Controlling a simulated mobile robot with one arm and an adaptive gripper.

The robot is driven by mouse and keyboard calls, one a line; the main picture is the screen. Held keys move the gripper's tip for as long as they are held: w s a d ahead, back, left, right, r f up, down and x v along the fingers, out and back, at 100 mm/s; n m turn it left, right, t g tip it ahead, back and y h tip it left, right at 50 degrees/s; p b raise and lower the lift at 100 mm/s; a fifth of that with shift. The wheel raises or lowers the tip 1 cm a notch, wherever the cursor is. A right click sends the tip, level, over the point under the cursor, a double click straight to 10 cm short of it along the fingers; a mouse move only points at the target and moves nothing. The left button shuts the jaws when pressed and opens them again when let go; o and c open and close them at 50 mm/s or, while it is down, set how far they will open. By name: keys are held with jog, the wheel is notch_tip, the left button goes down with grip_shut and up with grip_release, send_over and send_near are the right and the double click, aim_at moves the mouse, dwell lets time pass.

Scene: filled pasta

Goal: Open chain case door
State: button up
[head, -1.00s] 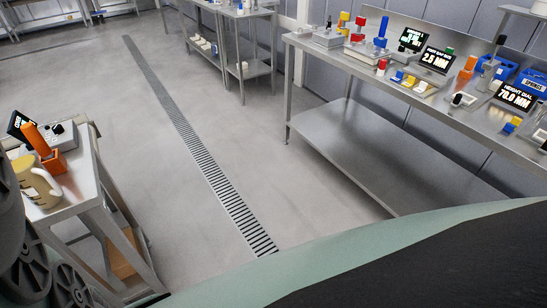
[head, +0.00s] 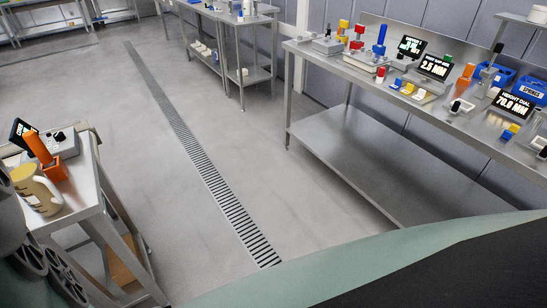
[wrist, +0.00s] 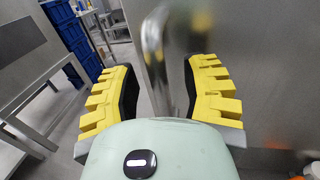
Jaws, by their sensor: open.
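In the wrist view my gripper (wrist: 160,78) is open, with its two yellow-toothed, black-padded fingers spread apart. A shiny curved metal bar (wrist: 155,50), which looks like a handle, stands upright between the fingers in the picture. I cannot tell whether it lies between the pads or beyond them, and no contact shows. A smooth grey metal panel (wrist: 270,70) fills the right side behind the bar. It may be the chain case door, but no label shows. Neither bar nor gripper is visible in the head view.
In the wrist view blue bins (wrist: 85,45) stand left, beyond a grey table. In the head view a steel bench (head: 350,75) with several gauges stands right. A cart (head: 80,190) with a beige jug (head: 38,190) stands left. Open floor (head: 110,110) with a drain (head: 190,150) lies between.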

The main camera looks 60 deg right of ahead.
jog(key=shift+o, duration=0.2)
grip_shut()
jog(key=shift+d, duration=0.1)
